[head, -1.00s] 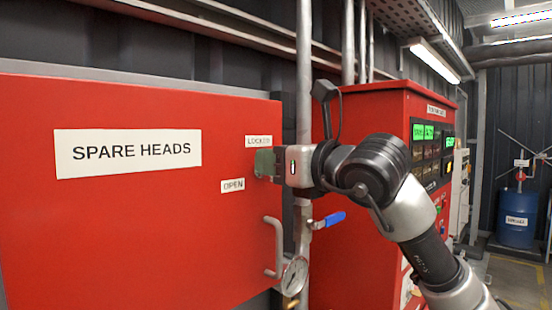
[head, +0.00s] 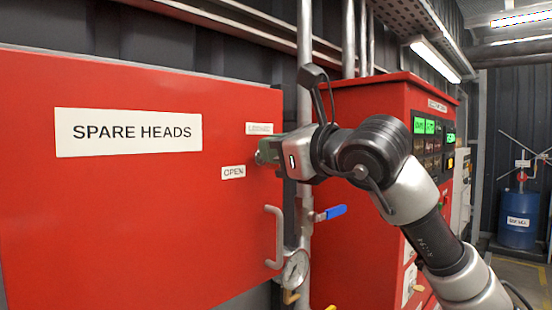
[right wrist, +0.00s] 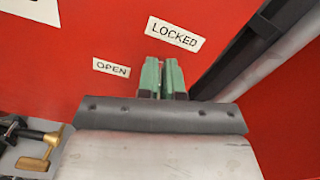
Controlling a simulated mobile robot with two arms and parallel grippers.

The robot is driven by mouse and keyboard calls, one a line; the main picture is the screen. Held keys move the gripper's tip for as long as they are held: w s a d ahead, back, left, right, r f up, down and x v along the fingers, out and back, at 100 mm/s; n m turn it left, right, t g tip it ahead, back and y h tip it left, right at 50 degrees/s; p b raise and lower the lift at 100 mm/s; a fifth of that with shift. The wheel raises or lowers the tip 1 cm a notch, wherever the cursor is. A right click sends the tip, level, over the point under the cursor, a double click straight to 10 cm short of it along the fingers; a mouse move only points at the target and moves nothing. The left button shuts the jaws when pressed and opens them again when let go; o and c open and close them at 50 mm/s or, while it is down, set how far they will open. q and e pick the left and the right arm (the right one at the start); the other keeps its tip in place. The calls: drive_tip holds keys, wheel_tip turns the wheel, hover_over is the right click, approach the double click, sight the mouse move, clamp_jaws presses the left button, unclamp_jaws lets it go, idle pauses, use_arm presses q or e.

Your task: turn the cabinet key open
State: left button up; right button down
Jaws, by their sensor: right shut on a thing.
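The red cabinet door (head: 120,220) fills the left of the head view and looks shut. It bears a LOCKED label (head: 263,128) and, lower left of it, an OPEN label (head: 233,172). Both labels also show in the right wrist view. My right gripper (head: 266,153) is at the door's right edge area, just below the LOCKED label. In the right wrist view its green fingertips (right wrist: 164,76) are close together against the door, between the two labels. They are shut on the cabinet key, which they hide. My left gripper is not in view.
A door handle (head: 275,240) lies below my right gripper. A vertical pipe with a blue-levered valve (head: 331,212) and a pressure gauge (head: 295,268) stands close right of the door. A red control panel (head: 350,110) stands behind my right arm.

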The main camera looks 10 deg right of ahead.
drive_tip(key=n+b, duration=0.1)
drive_tip(key=n, duration=0.1)
drive_tip(key=n+b, duration=0.1)
drive_tip(key=shift+s+a+f+n, duration=0.15)
drive_tip(key=shift+f+n, duration=0.05)
drive_tip(key=shift+n, duration=0.2)
drive_tip(key=n+b, duration=0.1)
drive_tip(key=n, duration=0.2)
drive_tip(key=shift+s+a+f+n+b, duration=0.1)
drive_tip(key=shift+a+f+n+b, duration=0.1)
drive_tip(key=shift+n+b, duration=0.15)
drive_tip(key=n, duration=0.1)
drive_tip(key=n+b, duration=0.1)
drive_tip(key=n, duration=0.1)
drive_tip(key=shift+s+a+f+n, duration=0.1)
drive_tip(key=shift+f+n, duration=0.05)
drive_tip(key=shift+n, duration=0.1)
drive_tip(key=shift+f+n+b, duration=0.25)
drive_tip(key=shift+n+b, duration=0.1)
drive_tip(key=shift+n, duration=1.45)
drive_tip(key=shift+a, duration=0.1)
drive_tip(key=c, duration=1.3)
unclamp_jaws()
drive_tip(key=b+v, duration=0.3)
drive_tip(key=v, duration=0.8)
drive_tip(key=shift+b, duration=0.35)
